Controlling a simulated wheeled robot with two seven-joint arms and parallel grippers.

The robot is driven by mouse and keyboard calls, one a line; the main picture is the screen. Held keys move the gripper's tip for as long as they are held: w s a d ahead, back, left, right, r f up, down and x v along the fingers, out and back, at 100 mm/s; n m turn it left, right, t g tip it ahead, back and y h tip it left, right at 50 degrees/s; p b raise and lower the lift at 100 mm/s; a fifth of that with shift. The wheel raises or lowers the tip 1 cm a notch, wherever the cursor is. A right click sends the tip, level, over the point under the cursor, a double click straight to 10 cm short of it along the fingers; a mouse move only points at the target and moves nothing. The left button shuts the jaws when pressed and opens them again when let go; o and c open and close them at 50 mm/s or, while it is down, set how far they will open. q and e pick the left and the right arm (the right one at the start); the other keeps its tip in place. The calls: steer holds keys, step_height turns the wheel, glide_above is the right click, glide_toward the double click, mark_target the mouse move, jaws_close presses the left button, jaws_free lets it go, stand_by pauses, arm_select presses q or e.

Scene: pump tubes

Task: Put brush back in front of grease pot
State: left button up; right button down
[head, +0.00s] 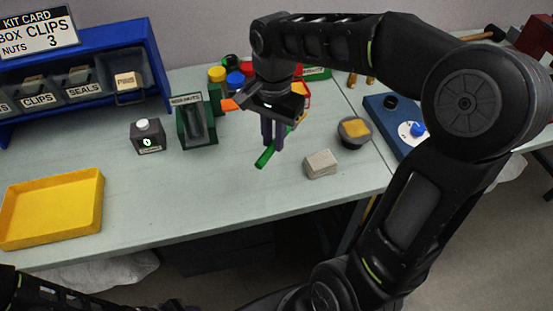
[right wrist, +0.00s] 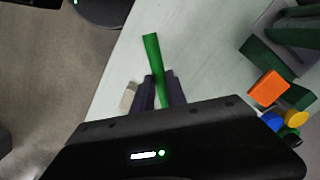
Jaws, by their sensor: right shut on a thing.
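The brush shows as a green handle (head: 265,157), held tilted above the table. It also shows in the right wrist view (right wrist: 152,55), between the fingers. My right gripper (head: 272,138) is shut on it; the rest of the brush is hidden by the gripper. The grease pot (head: 355,141) is a dark round pot with a yellow top, to the right of the gripper and apart from it. My left gripper is out of view; only a piece of my left arm shows at the lower left.
A beige block (head: 320,164) lies between the brush and the grease pot, nearer the front edge. A green holder (head: 197,125) and a dark box (head: 148,137) stand left. A yellow tray (head: 52,208) is far left. A blue board (head: 392,122) lies right of the pot.

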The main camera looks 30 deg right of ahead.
glide_above(274, 175)
steer(key=shift+w+f, duration=0.1)
steer(key=shift+f, duration=3.1)
steer(key=shift+f+p, duration=0.35)
steer(key=shift+f, duration=1.5)
steer(key=shift+f, duration=0.1)
steer(key=c, duration=1.3)
jaws_free()
steer(key=shift+c, duration=0.2)
step_height(274, 175, up, 12)
steer(key=shift+w+d+r, duration=0.1)
steer(key=shift+d, duration=0.05)
